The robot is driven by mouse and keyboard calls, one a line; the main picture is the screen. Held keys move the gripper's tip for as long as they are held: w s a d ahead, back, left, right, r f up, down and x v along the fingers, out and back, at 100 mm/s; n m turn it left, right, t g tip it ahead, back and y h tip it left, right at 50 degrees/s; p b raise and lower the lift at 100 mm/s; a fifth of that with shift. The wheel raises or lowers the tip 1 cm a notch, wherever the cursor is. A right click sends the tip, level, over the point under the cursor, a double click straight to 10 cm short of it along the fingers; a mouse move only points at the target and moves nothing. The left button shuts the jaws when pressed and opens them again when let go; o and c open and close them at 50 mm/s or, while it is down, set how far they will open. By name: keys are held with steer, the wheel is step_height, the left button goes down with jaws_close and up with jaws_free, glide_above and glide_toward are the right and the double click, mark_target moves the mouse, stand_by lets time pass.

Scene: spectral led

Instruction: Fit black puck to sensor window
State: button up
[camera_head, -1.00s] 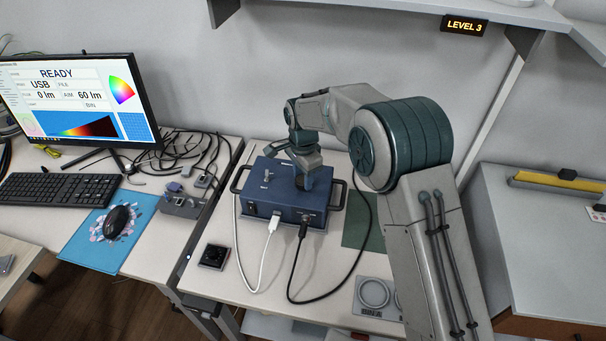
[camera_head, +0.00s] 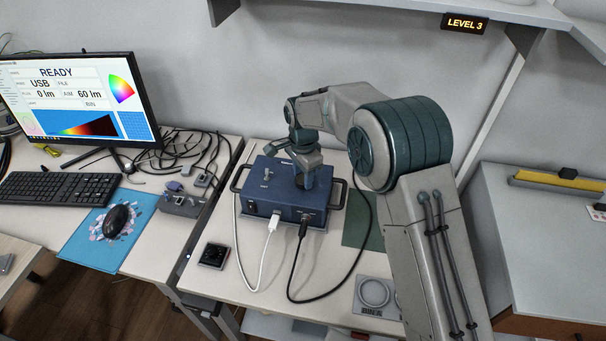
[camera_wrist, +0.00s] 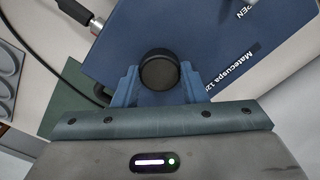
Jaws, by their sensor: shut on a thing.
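A round black puck (camera_wrist: 158,72) is between the two blue fingers of my gripper (camera_wrist: 157,88) in the wrist view. My gripper is shut on it, above or at the top of the blue instrument box. In the head view my gripper (camera_head: 304,180) points down at the right part of the top of the blue box (camera_head: 285,208). The puck cannot be made out in the head view. The sensor window is not clearly seen; the gripper and puck may cover it. Whether the puck touches the box cannot be told.
A white cable (camera_head: 266,252) and a black cable (camera_head: 293,268) plug into the box front. A small black square device (camera_head: 214,255) and a grey tray with round recesses (camera_head: 374,294) lie in front. A monitor (camera_head: 75,100) reads READY and 0 lm.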

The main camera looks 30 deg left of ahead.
steer(key=shift+d+f, duration=0.1)
steer(key=shift+f, duration=0.1)
steer(key=o, duration=1.2)
steer(key=shift+o, duration=0.2)
step_height(320, 180, up, 14)
steer(key=shift+b, duration=0.45)
